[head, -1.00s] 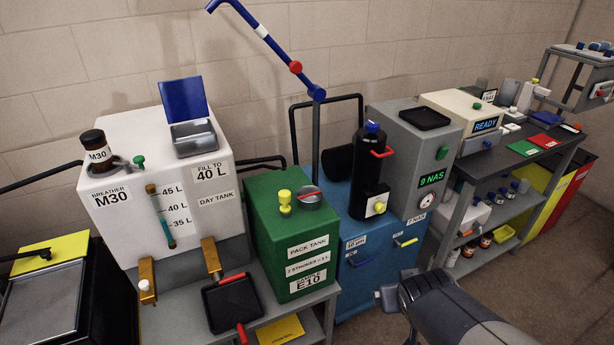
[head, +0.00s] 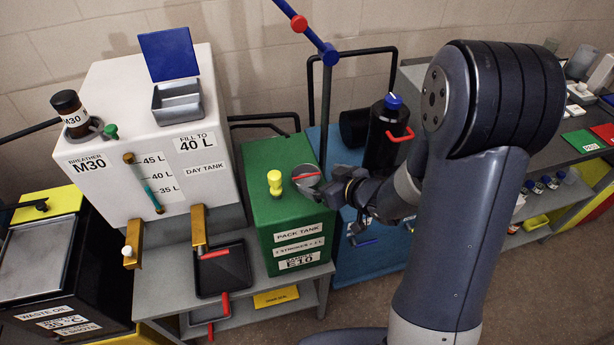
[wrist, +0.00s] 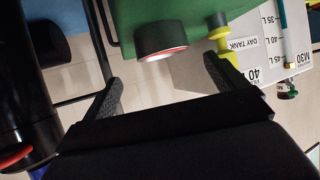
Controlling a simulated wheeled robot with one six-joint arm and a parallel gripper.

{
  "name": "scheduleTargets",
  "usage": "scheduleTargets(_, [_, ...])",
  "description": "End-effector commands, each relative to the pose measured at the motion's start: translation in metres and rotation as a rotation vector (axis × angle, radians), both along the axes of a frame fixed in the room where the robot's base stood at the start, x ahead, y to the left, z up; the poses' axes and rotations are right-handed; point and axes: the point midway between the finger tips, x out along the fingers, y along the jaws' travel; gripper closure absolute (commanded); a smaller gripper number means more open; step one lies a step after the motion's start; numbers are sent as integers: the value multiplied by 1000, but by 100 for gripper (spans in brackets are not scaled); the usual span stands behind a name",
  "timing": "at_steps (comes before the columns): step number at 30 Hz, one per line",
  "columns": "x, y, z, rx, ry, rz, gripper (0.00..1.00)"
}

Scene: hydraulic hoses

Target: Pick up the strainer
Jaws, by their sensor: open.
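No thing in view carries a strainer label. A round grey piece with a red bar across its top (head: 306,176), which may be the strainer, sits on the green pack tank (head: 268,215). In the wrist view it is a short dark cylinder with a red and white rim (wrist: 162,40). My gripper (head: 328,190) is beside it on its right, partly overlapping it in the head view. In the wrist view my gripper (wrist: 163,82) is open and empty, with its fingers apart and the cylinder beyond the gap. Contact is not visible.
A yellow knob (head: 274,182) stands on the tank, close to the round piece. A black canister with a red handle (head: 385,140) stands close behind my gripper. The white day tank (head: 120,110) is left. A blue pipe and its post (head: 327,95) rise behind the tank.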

Motion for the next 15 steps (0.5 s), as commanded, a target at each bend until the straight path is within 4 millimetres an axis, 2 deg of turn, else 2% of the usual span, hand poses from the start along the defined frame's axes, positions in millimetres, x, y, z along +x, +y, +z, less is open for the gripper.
scheduleTargets(4, [12,9,-8,-2,1,-1,8])
scheduleTargets(10, [18,17,-13,-1,2,-1,8])
scheduleTargets(15, [29,32,-23,-3,3,0,8])
